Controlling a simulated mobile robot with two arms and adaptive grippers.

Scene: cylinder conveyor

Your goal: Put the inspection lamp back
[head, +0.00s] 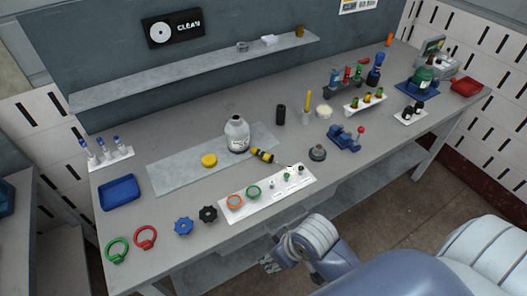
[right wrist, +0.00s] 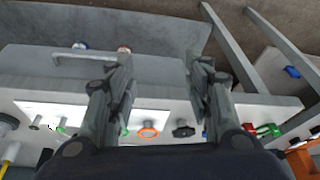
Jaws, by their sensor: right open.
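A yellow-and-black torch-like lamp (head: 262,155) lies on its side on the bench, at the right end of the grey mat (head: 180,178). It is just right of the grey-white jug (head: 237,136), and I cannot tell whether they touch. The lamp is not recognisable in the right wrist view. My right gripper (head: 270,264) is low at the bench's front edge, well away from the lamp. In the right wrist view the right gripper (right wrist: 163,75) has its fingers spread, with nothing between them. My left gripper is out of view.
A white panel with rings and small parts (head: 268,192) lies between my right gripper and the lamp. A yellow lid (head: 209,160) is left of the jug, and a black cylinder (head: 281,115) stands behind right. A wall shelf (head: 200,72) has bare stretches.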

